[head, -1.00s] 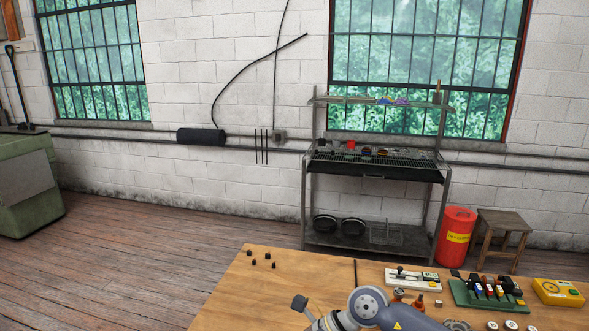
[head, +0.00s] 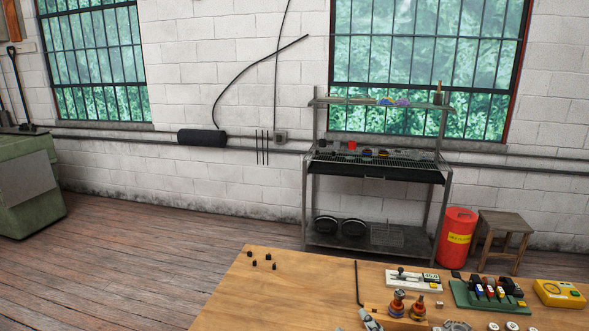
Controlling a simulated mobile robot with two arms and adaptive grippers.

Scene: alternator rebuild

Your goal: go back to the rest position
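Neither of my grippers shows in the head view, and no arm link of mine can be made out over the table. The wooden workbench (head: 290,290) fills the lower right of the view. Its top is in plain sight down to the bottom edge of the picture. Whether my grippers are open or shut is hidden from me.
On the bench are several small black pieces (head: 254,262), a thin black rod (head: 358,283), copper-and-dark parts (head: 397,304), a white tester board (head: 413,280), a green rack (head: 482,296) and a yellow meter (head: 558,293). A grey object (head: 371,321) is cut by the bottom edge.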

